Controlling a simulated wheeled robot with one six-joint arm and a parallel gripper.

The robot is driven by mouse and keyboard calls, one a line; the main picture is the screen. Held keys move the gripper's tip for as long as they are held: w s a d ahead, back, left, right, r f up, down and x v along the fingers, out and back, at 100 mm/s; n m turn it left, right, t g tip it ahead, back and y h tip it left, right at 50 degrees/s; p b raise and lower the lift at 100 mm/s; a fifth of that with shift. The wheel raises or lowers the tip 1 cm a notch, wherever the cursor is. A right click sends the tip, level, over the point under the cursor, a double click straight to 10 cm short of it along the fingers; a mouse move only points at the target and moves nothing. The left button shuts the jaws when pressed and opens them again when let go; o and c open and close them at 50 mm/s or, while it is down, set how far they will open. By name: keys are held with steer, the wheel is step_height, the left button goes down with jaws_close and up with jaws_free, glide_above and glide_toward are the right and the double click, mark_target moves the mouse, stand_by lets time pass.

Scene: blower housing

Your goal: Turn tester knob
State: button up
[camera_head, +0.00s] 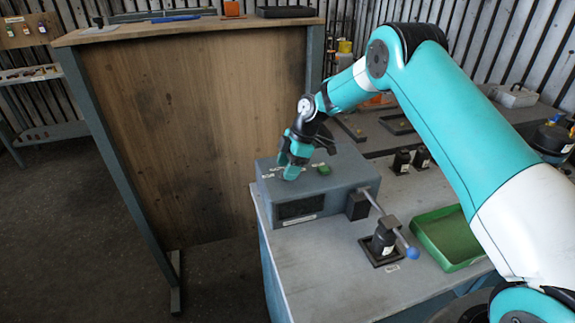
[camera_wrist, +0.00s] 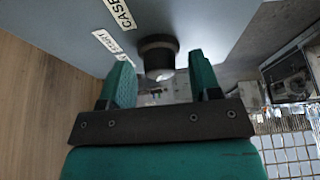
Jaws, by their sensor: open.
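The tester is a grey-blue box (camera_head: 335,192) on the workbench in the head view, with small white labels on top. In the wrist view its grey panel (camera_wrist: 215,22) carries labels, one reading "CASE". A short dark round knob (camera_wrist: 158,52) stands out from this panel. My gripper (camera_head: 291,167) is over the left part of the box in the head view and hides what is under it. In the wrist view my gripper (camera_wrist: 161,82) is open, with one teal finger on each side of the knob. I cannot tell whether either finger touches it.
A green button (camera_head: 324,170) is on the box, right of my gripper. A lever with a blue ball end (camera_head: 412,253) and a black fixture (camera_head: 384,240) stand in front. A green tray (camera_head: 452,236) lies to the right. A wooden panel (camera_head: 190,130) rises at left.

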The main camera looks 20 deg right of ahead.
steer(key=c, duration=0.9)
steer(key=shift+m+b, duration=0.4)
steer(key=shift+b, duration=0.05)
steer(key=m+t+b, duration=0.1)
steer(key=m+b, duration=0.1)
steer(key=shift+s+f+m+b, duration=0.1)
steer(key=shift+f+m+b, duration=0.05)
steer(key=shift+m+b, duration=0.25)
steer(key=m+t+b, duration=0.1)
steer(key=m, duration=0.1)
steer(key=m+t+h+b, duration=0.1)
steer(key=m+b, duration=0.1)
steer(key=m, duration=0.1)
steer(key=shift+s+a, duration=0.1)
steer(key=shift+s, duration=0.05)
steer(key=m+b, duration=0.1)
steer(key=m, duration=0.1)
steer(key=m+t+h+b, duration=0.1)
steer(key=m, duration=0.1)
steer(key=shift+a+m+h, duration=0.1)
steer(key=shift+m+h, duration=0.2)
steer(key=shift+m, duration=0.1)
steer(key=m, duration=0.2)
steer(key=m+h, duration=0.1)
steer(key=m, duration=0.1)
steer(key=shift+r+t+h+b, duration=0.2)
steer(key=shift+t+h+b, duration=0.1)
steer(key=shift+b, duration=0.05)
steer(key=shift+m, duration=0.3)
